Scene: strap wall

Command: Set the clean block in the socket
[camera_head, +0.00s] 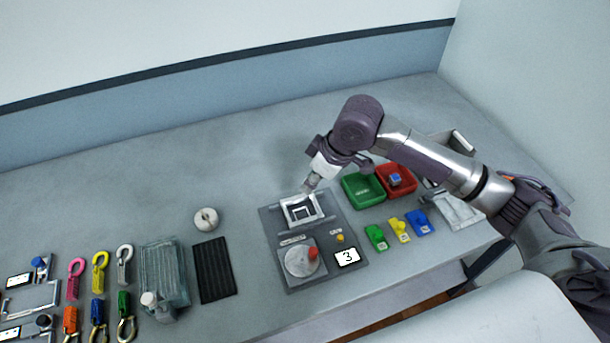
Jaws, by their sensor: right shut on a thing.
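My right gripper (312,181) reaches in from the right and points down at the back edge of a white square frame (289,213), which looks like the socket. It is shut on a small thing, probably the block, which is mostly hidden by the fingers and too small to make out. The gripper is over or just behind the frame; I cannot tell whether what it holds touches it. The frame sits on a dark grey plate (270,235). A blue block (396,180) lies in a red tray (408,190). My left gripper is out of view.
A green tray (362,199) stands to the right, with green, yellow and blue tags in front. Colored clips, a ribbed box and a black mat (213,270) lie left.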

